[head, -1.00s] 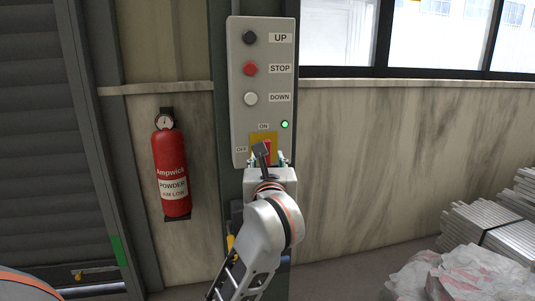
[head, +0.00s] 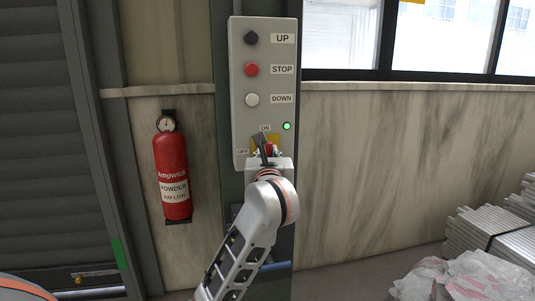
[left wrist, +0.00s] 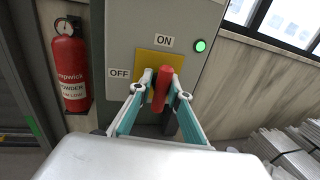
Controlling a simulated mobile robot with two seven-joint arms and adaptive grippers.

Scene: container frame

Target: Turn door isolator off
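The door isolator is a red handle (head: 270,148) on a yellow plate (left wrist: 145,60) low on the grey control panel (head: 239,85). In the left wrist view the red handle (left wrist: 163,86) stands nearly upright, its top toward the ON label (left wrist: 164,41); the OFF label (left wrist: 119,74) is to its left. My left gripper (head: 266,153) is at the handle. In the left wrist view its two fingers (left wrist: 162,92) flank the handle, open, with narrow gaps; contact is unclear. My right gripper is not in view.
A green light (head: 287,126) is lit. Black, red (head: 251,70) and white buttons sit above the isolator. A red fire extinguisher (head: 172,171) hangs on the wall at left. Stacked bars (head: 490,233) and wrapped bags (head: 465,277) lie at lower right.

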